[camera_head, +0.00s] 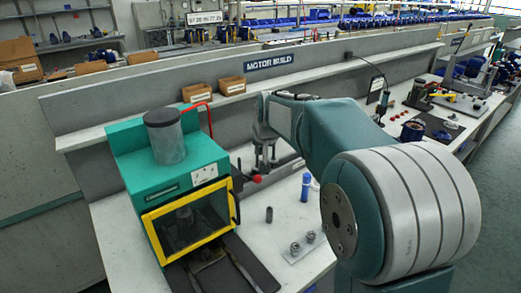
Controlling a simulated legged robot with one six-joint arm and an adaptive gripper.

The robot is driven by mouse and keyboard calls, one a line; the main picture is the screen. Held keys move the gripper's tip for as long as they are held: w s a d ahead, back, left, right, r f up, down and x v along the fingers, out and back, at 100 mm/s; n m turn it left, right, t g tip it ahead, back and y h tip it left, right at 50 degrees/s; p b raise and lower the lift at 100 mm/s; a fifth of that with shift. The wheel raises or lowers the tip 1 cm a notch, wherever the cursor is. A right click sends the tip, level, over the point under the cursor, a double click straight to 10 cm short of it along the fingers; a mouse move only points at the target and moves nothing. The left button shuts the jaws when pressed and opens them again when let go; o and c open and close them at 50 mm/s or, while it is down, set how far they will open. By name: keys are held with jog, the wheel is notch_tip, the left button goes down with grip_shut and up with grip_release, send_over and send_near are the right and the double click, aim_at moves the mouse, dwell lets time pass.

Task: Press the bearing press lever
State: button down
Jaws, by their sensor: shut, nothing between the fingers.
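A teal machine (135,152) with a grey cylinder on top and a yellow-framed window stands on the bench at left centre; it looks like the bearing press. A short dark lever with a red ball knob (256,178) shows just right of it. My gripper (265,168) points down beside the knob, slightly above and right of it in the picture. It is shut and empty. I cannot tell whether it touches the knob. The lever's mount is partly hidden by the machine.
A blue bottle (305,187), a dark cylinder (269,214) and small metal parts on a plate (296,249) lie on the bench in front of my gripper. A red bent tube (209,117) rises behind the machine. Cardboard bins (231,89) sit on the rear ledge.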

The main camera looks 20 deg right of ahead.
notch_tip(320, 180, down, 6)
jog(key=shift+s+a, duration=0.35)
jog(key=shift+a, duration=0.1)
dwell(0.6)
jog(key=shift+f, duration=0.15)
